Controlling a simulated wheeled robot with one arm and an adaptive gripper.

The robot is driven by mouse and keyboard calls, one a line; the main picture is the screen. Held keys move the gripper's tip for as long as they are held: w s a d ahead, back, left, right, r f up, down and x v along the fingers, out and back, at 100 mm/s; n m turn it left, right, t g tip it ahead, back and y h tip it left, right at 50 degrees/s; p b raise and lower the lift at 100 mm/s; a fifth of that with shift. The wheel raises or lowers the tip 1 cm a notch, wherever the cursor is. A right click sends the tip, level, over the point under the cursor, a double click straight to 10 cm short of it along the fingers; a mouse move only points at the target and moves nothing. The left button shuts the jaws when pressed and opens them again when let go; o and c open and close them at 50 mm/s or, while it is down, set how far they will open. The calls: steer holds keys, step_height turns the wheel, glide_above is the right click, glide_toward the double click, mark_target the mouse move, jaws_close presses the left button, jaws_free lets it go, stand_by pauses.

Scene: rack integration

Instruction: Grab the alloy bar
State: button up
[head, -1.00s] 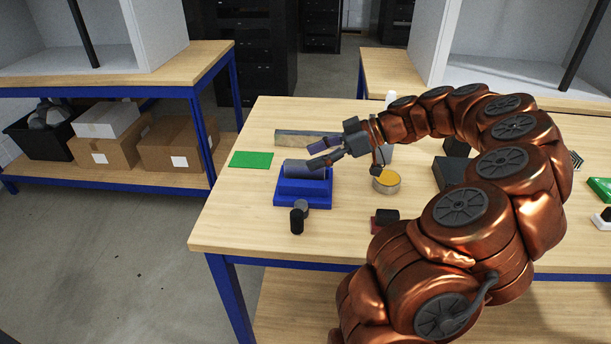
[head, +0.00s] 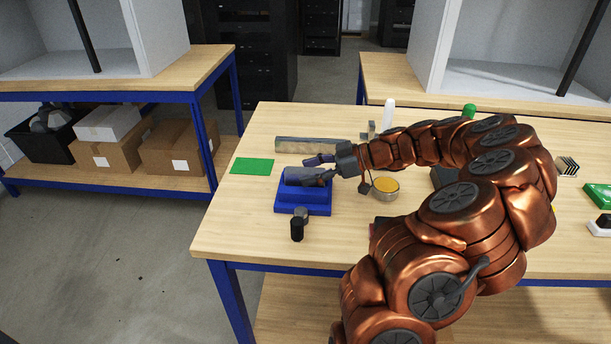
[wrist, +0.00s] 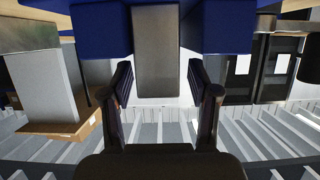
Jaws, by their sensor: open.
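The grey alloy bar (head: 297,174) lies on a blue stand (head: 302,208) near the left end of the table, partly hidden by my gripper. My gripper (head: 308,171) is open, low at the right end of the bar, with one finger towards each side. In the wrist view the bar (wrist: 156,50) runs in from the top between two blue blocks of the stand (wrist: 102,28). Its near end lies between the spread fingertips of my gripper (wrist: 158,78), with a gap on each side. I see no contact.
A long greyish block (head: 309,145) lies behind the stand, and a green sheet (head: 252,166) lies to its left. A small black cylinder (head: 297,229) stands in front. A round tin with a yellow top (head: 386,187) stands right of the gripper.

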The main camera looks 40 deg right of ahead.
steer(key=shift+x, duration=0.8)
jaws_close()
